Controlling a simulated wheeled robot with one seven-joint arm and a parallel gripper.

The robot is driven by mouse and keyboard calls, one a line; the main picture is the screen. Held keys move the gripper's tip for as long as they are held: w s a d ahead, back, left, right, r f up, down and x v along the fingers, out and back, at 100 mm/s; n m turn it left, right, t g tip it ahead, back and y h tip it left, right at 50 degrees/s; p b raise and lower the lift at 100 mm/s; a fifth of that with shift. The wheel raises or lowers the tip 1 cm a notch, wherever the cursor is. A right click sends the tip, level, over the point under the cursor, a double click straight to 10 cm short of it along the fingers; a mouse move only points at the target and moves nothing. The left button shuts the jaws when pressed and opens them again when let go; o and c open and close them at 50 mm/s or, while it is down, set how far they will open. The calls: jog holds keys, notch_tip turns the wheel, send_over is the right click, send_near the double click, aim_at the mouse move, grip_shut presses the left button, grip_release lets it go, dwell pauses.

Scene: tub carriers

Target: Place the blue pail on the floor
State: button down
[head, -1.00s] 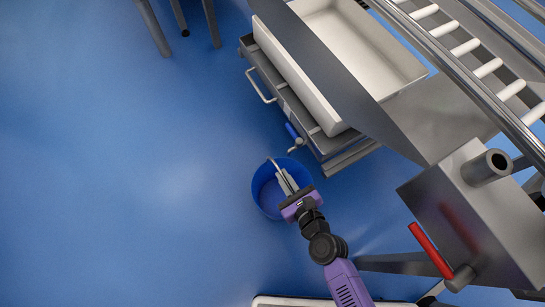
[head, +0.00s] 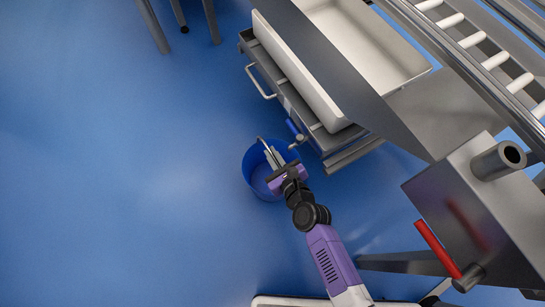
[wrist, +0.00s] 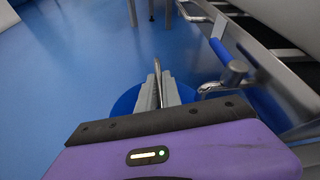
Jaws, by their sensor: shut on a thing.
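The blue pail (head: 257,184) shows in the head view just left of the lower corner of the metal cart, above or on the blue floor (head: 120,200); I cannot tell whether its base touches. My gripper (head: 270,153) is shut on the pail's thin metal handle, over its mouth. In the wrist view the gripper (wrist: 158,92) has its fingers closed around the upright handle, with part of the pail (wrist: 127,101) showing behind them. The rest of the pail is hidden by the gripper body.
A metal cart (head: 344,153) bearing a white tub (head: 401,50) stands close to the right. A blue-handled lever (wrist: 222,52) juts from it near the pail. A steel machine with a red handle (head: 437,247) is at lower right. Open floor lies to the left.

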jog(key=shift+f, duration=0.5)
jog(key=shift+f+b, duration=0.2)
jog(key=shift+b, duration=0.15)
jog(key=c, duration=1.5)
grip_release()
jog(key=shift+r, duration=0.2)
jog(key=p+v, duration=0.3)
jog(key=v, duration=0.9)
jog(key=shift+p, duration=0.3)
